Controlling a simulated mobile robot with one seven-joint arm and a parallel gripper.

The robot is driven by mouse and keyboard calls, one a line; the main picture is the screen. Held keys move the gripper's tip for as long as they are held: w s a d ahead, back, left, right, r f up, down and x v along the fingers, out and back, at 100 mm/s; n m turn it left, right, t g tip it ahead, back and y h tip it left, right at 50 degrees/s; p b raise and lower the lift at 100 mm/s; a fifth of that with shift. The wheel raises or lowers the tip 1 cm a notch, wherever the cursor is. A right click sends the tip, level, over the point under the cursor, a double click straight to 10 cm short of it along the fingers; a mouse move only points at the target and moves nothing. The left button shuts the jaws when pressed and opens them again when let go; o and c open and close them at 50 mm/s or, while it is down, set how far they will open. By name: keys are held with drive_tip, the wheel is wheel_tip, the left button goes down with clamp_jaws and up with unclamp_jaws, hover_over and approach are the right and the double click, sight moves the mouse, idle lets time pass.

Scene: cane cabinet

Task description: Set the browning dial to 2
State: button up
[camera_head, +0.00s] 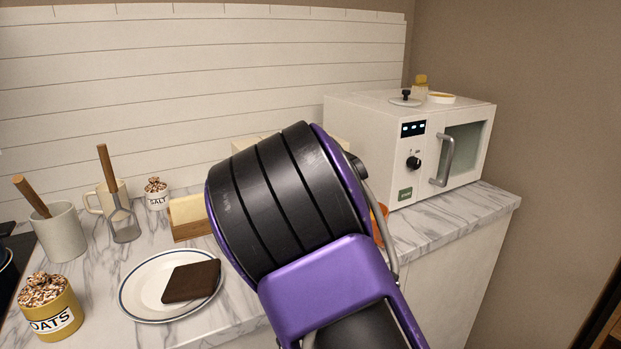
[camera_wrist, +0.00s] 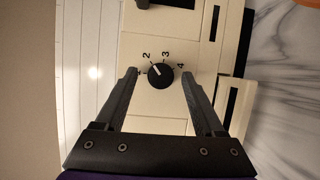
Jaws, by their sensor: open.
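The browning dial (camera_wrist: 160,76) is a round black knob on a cream panel (camera_wrist: 150,118) in the wrist view. Numbers 2, 3 and 4 are readable around it, and a further mark at its left is partly hidden by a fingertip. A pale pointer line on the dial slants up and left, roughly towards the 2. My gripper (camera_wrist: 159,73) is open, with one finger on each side of the dial and visible gaps between. I cannot tell how deep the tips reach. In the head view my arm hides the dial and most of the cream appliance (camera_head: 243,143).
A white microwave (camera_head: 365,140) with its own black knob (camera_head: 413,163) stands at the right. On the marble counter (camera_head: 455,215) are a plate (camera_head: 140,296), an oats jar (camera_head: 50,308), a grey crock (camera_head: 60,232), a mug (camera_head: 104,197) and a salt jar (camera_head: 157,197).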

drive_tip(key=s+d+p, duration=0.2)
drive_tip(key=s+d, duration=0.1)
drive_tip(key=s, duration=1.4)
drive_tip(key=shift+d+r, duration=0.15)
drive_tip(key=shift+r, duration=0.05)
